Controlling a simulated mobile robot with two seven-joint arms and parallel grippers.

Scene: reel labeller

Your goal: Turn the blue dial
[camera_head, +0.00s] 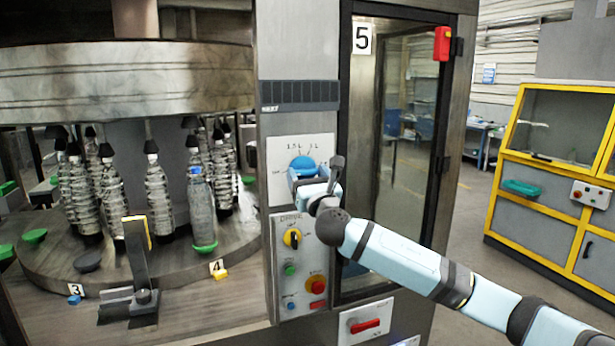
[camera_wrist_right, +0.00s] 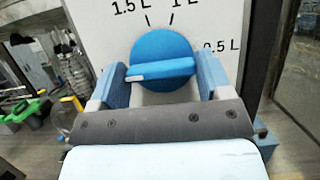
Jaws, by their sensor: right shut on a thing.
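The blue dial (camera_head: 302,163) sits on a white plate (camera_head: 273,158) on the machine's grey column. In the right wrist view the round dial (camera_wrist_right: 160,48) has a raised bar across it, with a white mark at the bar's left end. Markings 1.5 L, 1 L and 0.5 L show around its top and right. My right gripper (camera_head: 304,177) reaches the dial from the lower right. In the wrist view the gripper's (camera_wrist_right: 163,72) two blue fingers stand at the bar's two ends, shut on the dial. My left gripper is not in view.
Below the dial is a DRIVE panel (camera_head: 283,262) with a yellow-black switch (camera_head: 292,238) and a red button (camera_head: 315,284). A carousel of bottles (camera_head: 158,200) stands left. A dark-framed glass door (camera_head: 405,130) is right of the column. A yellow-framed cabinet (camera_head: 548,215) stands farther right.

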